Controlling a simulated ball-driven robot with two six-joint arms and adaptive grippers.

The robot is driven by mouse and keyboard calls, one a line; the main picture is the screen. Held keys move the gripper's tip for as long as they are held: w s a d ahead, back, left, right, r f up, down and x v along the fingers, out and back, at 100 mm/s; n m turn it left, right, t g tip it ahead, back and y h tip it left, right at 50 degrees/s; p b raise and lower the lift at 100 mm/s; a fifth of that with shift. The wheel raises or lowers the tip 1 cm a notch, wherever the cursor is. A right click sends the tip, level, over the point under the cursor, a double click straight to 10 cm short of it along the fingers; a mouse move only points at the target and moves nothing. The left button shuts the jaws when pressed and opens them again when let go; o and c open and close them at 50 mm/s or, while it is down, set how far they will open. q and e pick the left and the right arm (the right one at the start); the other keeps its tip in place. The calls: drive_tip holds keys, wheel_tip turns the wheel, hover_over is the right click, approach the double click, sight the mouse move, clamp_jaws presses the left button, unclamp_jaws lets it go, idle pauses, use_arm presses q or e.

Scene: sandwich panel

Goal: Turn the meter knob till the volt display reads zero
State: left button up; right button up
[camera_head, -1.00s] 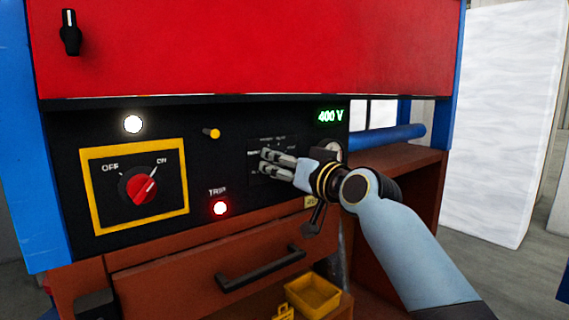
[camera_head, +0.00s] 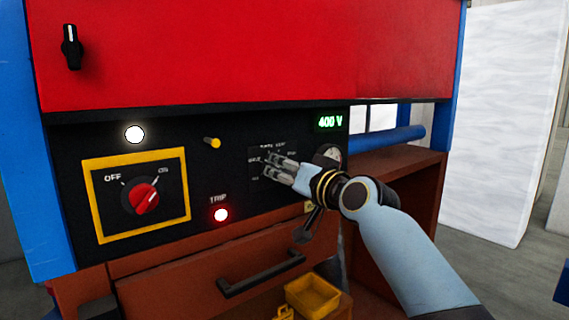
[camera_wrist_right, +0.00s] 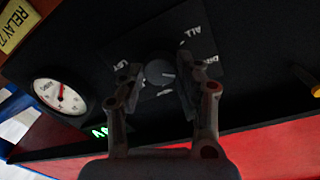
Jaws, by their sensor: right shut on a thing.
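The green volt display (camera_head: 328,122) at the panel's upper right appears to read 400 V, slightly blurred. The meter knob (camera_wrist_right: 158,73) is a dark round knob on a labelled plate, between my fingers in the right wrist view. My right gripper (camera_head: 270,168) reaches the panel from the right and is shut on this knob. Its fingers also show in the right wrist view (camera_wrist_right: 157,88), one on each side of the knob. In the head view the fingers hide the knob. My left gripper is not in view.
A red rotary switch (camera_head: 145,199) in a yellow frame points toward ON. The red TRIP lamp (camera_head: 221,215) and a white lamp (camera_head: 134,134) glow. A round dial (camera_wrist_right: 60,96) sits near the knob. A drawer handle (camera_head: 260,272) and yellow bin (camera_head: 313,295) are below.

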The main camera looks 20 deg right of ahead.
drive_tip(key=shift+r+m+g+p, duration=0.15)
drive_tip(key=shift+m+g+p, duration=0.15)
drive_tip(key=shift+m+p, duration=2.3)
drive_tip(key=shift+m+b, duration=0.35)
drive_tip(key=shift+m, duration=0.25)
drive_tip(key=o, duration=1.1)
drive_tip(key=shift+o, duration=0.2)
drive_tip(key=shift+s+d, duration=0.15)
drive_tip(key=shift+s, duration=0.1)
drive_tip(key=v, duration=1.1)
drive_tip(key=shift+s+d, duration=0.2)
